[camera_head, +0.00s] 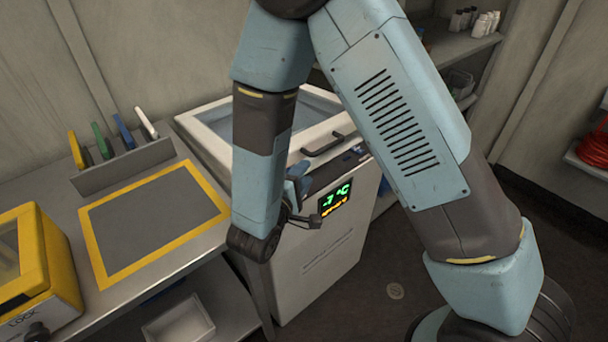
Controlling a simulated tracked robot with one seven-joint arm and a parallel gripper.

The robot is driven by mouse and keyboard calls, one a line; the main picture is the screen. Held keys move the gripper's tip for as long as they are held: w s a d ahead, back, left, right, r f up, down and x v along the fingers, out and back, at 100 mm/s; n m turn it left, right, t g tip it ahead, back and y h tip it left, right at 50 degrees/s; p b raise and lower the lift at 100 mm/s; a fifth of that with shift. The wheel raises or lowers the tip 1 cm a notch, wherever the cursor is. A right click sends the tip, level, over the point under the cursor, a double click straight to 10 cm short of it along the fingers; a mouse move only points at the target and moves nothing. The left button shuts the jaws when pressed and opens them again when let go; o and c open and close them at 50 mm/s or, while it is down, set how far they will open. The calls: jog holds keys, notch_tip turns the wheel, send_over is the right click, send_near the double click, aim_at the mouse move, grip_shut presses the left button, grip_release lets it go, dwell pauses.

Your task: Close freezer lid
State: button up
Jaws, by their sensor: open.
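The white freezer (325,262) stands in the middle, with a green temperature display on its front. Its lid (208,108) has a pale frame around a glassy pane and a dark handle (322,143) at the front edge. The lid looks roughly level on the body; I cannot tell whether a small gap is left. My arm crosses in front and hides part of the lid and front. My gripper (304,203) is open and empty, in front of the freezer's front face, below the handle and left of the display. I cannot tell whether it touches the freezer.
A metal bench (205,248) with a yellow-bordered mat (230,205) adjoins the freezer on the left. A rack (128,166) of coloured handles and a yellow box (62,262) stand on it. Shelves (462,45) are behind right.

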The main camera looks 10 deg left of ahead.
jog(key=shift+w+d+r, duration=0.15)
jog(key=shift+d, duration=0.05)
jog(key=shift+c, duration=1.3)
jog(key=d+m+g+h, duration=0.1)
jog(key=w+d+r+m+g+h, duration=0.1)
jog(key=g, duration=0.1)
jog(key=d+r+m+g+h, duration=0.1)
jog(key=shift+w+d+r+g, duration=0.1)
jog(key=shift+w+r+g, duration=0.1)
jog(key=shift+w+g, duration=0.1)
jog(key=c, duration=0.4)
jog(key=r+g, duration=0.1)
jog(key=d+r+m+g, duration=0.1)
jog(key=g, duration=0.1)
jog(key=shift+w+m, duration=0.1)
jog(key=shift+m, duration=0.2)
grip_shut()
notch_tip(320, 180, up, 11)
jog(key=m+g+y, duration=0.2)
jog(key=g+y, duration=0.2)
jog(key=y, duration=0.3)
send_over(311, 153)
jog(key=s+a, duration=0.2)
jog(key=s, duration=0.4)
jog(key=x, duration=1.4)
jog(key=shift+s+a+f, duration=0.15)
jog(key=shift+s+a, duration=0.05)
jog(key=shift+s, duration=0.1)
